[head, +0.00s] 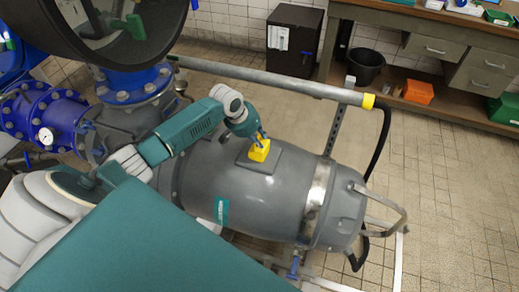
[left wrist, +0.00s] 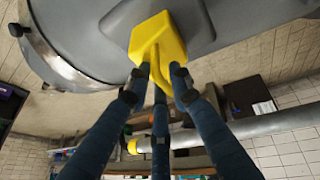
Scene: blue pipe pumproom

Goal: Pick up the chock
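The yellow chock (head: 259,152) is at the flat square pad on top of the grey tank (head: 290,190). My left gripper (head: 259,138) reaches down to it from above. In the left wrist view, the chock (left wrist: 157,38) has its narrow part between the dark blue fingers of my left gripper (left wrist: 161,76). The fingers close in on it from both sides and look shut on it. Whether the chock still touches the pad cannot be told. My right gripper is in neither view.
A grey rail (head: 280,80) with a yellow end runs behind the tank. Blue flanged pipes (head: 60,118) stand at the left. A black cabinet (head: 294,40), a black bucket (head: 365,66) and a workbench (head: 430,25) are at the back. Tiled floor at the right is open.

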